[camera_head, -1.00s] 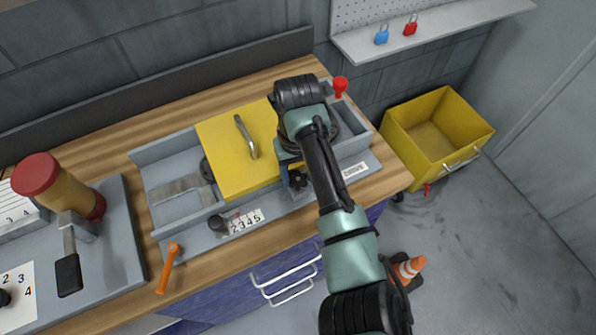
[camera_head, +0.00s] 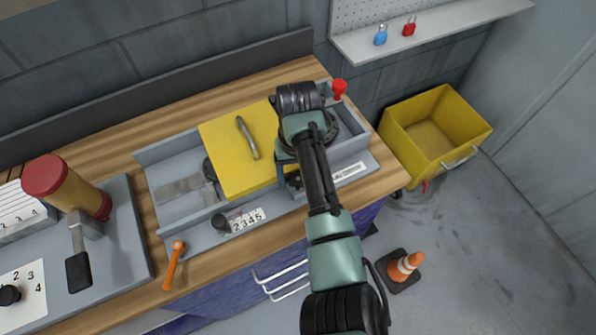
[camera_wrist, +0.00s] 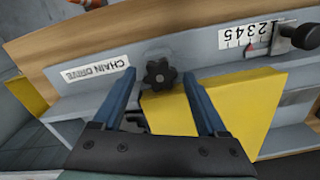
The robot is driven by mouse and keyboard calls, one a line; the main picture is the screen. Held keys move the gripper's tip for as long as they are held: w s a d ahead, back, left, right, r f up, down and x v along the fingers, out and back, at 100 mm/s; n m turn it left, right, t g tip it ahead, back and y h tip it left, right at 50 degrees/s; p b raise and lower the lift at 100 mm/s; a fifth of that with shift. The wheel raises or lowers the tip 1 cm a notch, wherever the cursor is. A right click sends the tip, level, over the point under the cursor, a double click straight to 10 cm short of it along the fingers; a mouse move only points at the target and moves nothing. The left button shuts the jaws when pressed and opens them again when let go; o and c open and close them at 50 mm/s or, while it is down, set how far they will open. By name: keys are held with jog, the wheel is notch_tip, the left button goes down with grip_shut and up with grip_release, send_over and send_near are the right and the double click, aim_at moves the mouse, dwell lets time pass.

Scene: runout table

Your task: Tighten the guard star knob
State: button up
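The black star knob (camera_wrist: 160,74) sits on the grey front rail in the wrist view, near the yellow guard (camera_wrist: 240,105). My gripper (camera_wrist: 159,77) is open, with its two blue fingers either side of the knob in the picture and a gap on each side. I cannot tell whether the tips reach its depth. In the head view the guard (camera_head: 228,160) covers the middle of the grey machine, and my arm largely hides the knob and gripper.
An orange-handled tool (camera_head: 173,266) lies at the table's front edge. A red knob (camera_head: 339,87) stands behind my arm. A yellow bin (camera_head: 455,151) and traffic cone (camera_head: 404,267) are on the floor.

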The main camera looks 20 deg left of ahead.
jog(key=shift+o, duration=0.2)
jog(key=shift+r, duration=0.1)
notch_tip(320, 180, up, 13)
jog(key=p, duration=0.2)
dwell(0.7)
jog(key=w+a+r+t+y, duration=0.2)
jog(key=w+a+r+t, duration=0.15)
jog(key=r, duration=0.25)
jog(key=w+a+r+t+y, duration=0.2)
jog(key=w+r+t+y, duration=0.15)
jog(key=r, duration=0.25)
notch_tip(320, 180, up, 13)
jog(key=w+d+m+t, duration=0.1)
jog(key=w+d+t, duration=0.15)
jog(key=t, duration=0.25)
jog(key=s+d+r+m+t+y, duration=0.1)
jog(key=d+r+t, duration=0.35)
jog(key=r, duration=0.65)
jog(key=s+d+r+m+t+h, duration=0.4)
jog(key=s+d+r+t+h, duration=0.2)
jog(key=s+d+r+t, duration=0.5)
jog(key=s+d+r, duration=0.3)
jog(key=r, duration=0.2)
jog(key=shift+s+r+m, duration=0.25)
jog(key=shift+s+m, duration=0.15)
